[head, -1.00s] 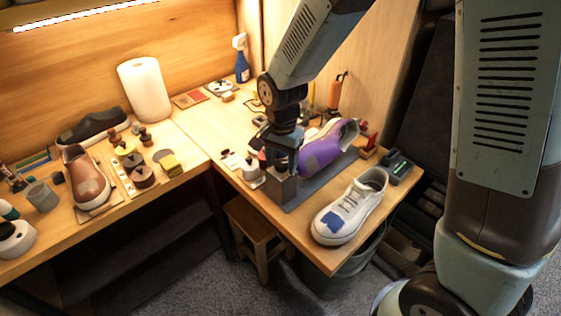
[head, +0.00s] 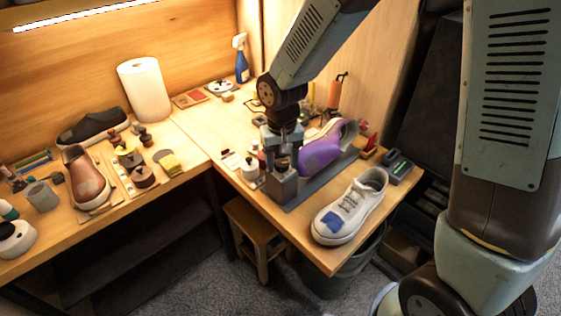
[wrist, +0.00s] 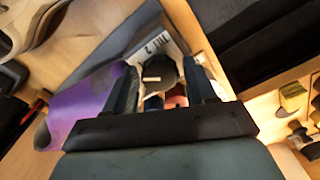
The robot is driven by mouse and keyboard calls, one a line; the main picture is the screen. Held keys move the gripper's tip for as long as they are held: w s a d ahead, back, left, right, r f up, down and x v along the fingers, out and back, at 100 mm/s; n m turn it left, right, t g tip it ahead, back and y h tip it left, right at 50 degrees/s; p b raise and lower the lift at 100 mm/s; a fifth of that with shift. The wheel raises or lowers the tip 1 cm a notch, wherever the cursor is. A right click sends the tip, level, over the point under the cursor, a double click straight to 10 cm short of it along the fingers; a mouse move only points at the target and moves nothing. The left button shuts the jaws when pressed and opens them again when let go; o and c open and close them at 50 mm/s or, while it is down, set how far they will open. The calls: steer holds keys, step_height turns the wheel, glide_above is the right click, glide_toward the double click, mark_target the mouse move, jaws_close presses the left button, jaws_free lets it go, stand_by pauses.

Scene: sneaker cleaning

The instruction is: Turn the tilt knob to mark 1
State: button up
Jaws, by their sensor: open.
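The tilt knob (wrist: 166,73) is dark and round with a pale pointer bar. In the wrist view it sits before a white plate (wrist: 147,50) with partly readable dark lettering, including what looks like a 2. My gripper (wrist: 162,88) is open, with one finger on each side of the knob; I cannot tell whether either touches it. In the head view my gripper (head: 281,162) points down above the grey block (head: 281,187) at the near end of the shoe stand. The knob is hard to make out there. Mark 1 is not readable.
A purple shoe (head: 322,155) is on the stand, close to the right of my gripper. A white sneaker (head: 348,210) with a blue patch stands near the table's front edge. A dark device (head: 397,167) lies at the right.

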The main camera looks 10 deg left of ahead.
steer(key=n, duration=0.4)
steer(key=shift+n, duration=0.3)
steer(key=n, duration=0.4)
steer(key=c, duration=0.8)
steer(key=shift+m, duration=0.4)
steer(key=o, duration=0.8)
steer(key=shift+r, duration=2.5)
